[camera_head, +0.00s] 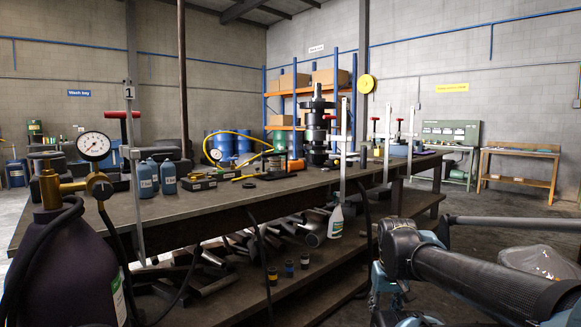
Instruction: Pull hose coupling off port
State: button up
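No hose coupling seated on a port can be picked out for certain at this size. A yellow hose (243,134) curves over the workbench (185,205), near a small gauge (216,154). A brass regulator (75,187) with a white dial gauge (93,146) sits on a dark cylinder (68,262) at the left front, with black hoses (38,255) beside it.
Clamps with red handles (123,115) rise along the bench edge. Blue bottles (146,180) stand near the left end. Dark hoses (262,245) hang at the front. Open floor (510,215) lies right.

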aim_at(260, 174)
jog(key=z, duration=0.05)
jog(key=i, duration=0.75)
jog(key=u, duration=0.6)
jog(key=i, duration=0.5)
jog(key=u, duration=0.45)
